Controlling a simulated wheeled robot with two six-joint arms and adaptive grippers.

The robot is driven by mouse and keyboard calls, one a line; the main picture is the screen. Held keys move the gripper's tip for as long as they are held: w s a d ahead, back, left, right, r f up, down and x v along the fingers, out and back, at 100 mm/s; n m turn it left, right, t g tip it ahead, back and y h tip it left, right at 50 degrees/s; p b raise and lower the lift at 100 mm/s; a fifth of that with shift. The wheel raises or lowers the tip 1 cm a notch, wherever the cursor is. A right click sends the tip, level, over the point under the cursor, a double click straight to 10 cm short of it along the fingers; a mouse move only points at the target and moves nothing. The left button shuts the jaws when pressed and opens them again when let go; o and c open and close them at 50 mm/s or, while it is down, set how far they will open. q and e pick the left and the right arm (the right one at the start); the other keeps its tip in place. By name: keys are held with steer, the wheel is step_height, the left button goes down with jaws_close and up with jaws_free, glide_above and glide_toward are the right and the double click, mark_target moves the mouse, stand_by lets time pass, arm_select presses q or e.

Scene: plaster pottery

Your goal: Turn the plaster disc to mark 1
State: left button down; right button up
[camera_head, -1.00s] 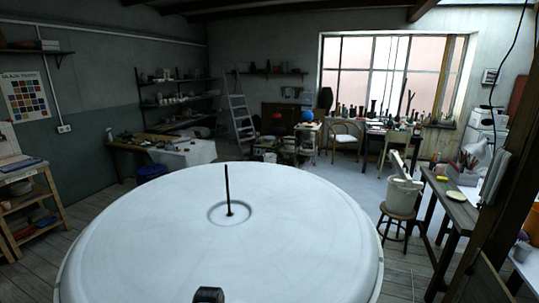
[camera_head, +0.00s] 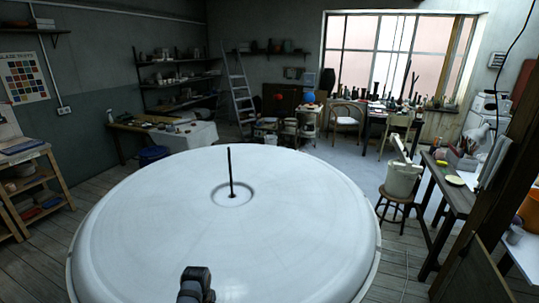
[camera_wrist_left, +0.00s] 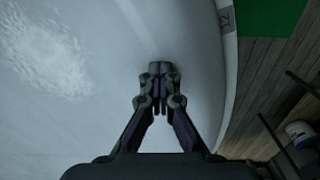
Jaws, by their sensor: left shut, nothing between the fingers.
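The plaster disc (camera_head: 130,225) is a wide, pale, round slab with a rounded edge, filling the middle of the head view. A thin dark rod (camera_head: 230,170) stands upright in a ringed recess at its centre. My left gripper (camera_wrist_left: 160,70) is shut and empty in the left wrist view, over the disc's pale surface near its rim; I cannot tell whether it touches. A dark part of my arm shows at the bottom of the head view, over the near side of the disc. A small label (camera_wrist_left: 226,18) with a dark figure sits on the rim, not clearly readable. My right gripper is not seen.
A wooden shelf unit (camera_head: 35,190) stands at the left. A stool (camera_head: 396,200) with a white bucket (camera_head: 403,178) and a workbench (camera_head: 450,190) stand at the right, near a dark post (camera_head: 480,210). Plank floor surrounds the disc. A green patch (camera_wrist_left: 272,15) lies beyond the rim.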

arm_select(q)
steer(key=shift+s+d+f, duration=0.35)
steer(key=shift+d+f, duration=0.1)
steer(key=shift+d, duration=0.2)
steer(key=shift+w+d, duration=0.1)
steer(key=shift+d, duration=0.3)
steer(key=shift+d+r, duration=0.15)
steer(key=shift+r, duration=0.05)
steer(key=shift+w+r, duration=0.2)
steer(key=shift+r, duration=0.05)
steer(key=shift+w+a+r, duration=0.1)
steer(key=shift+a+r, duration=0.15)
steer(key=shift+r, duration=0.05)
steer(key=shift+w+a+r, duration=0.1)
steer(key=shift+a+r, duration=0.2)
steer(key=shift+r, duration=0.3)
steer(key=shift+d+r, duration=0.2)
steer(key=shift+r, duration=0.9)
steer(key=shift+a+r, duration=0.1)
steer(key=shift+r, duration=1.15)
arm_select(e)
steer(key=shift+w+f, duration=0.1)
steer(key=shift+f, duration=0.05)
